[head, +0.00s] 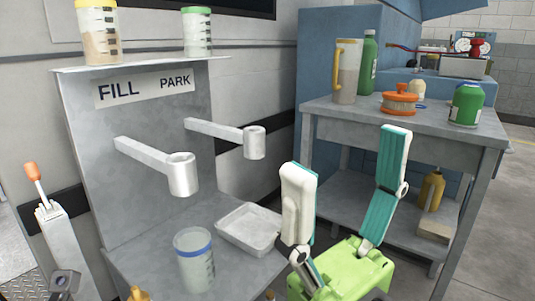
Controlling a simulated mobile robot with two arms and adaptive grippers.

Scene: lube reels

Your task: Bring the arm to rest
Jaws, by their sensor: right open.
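My right gripper (347,150) shows at the lower right of the head view. Its two teal and white fingers stand wide apart, pointing up from a green body, with nothing between them. It is in front of the grey workbench and to the right of the FILL and PARK stand. The fingers overlap the bench's front and lower shelf in the picture; I see no contact. My left gripper does not show.
The metal stand (85,177) carries two ring arms. A blue-banded clear beaker (195,262) and a metal tray (249,228) stand on its base. The workbench (450,124) holds a jug, bottles and an orange reel (399,103). An orange-knobbed lever (34,184) is far left.

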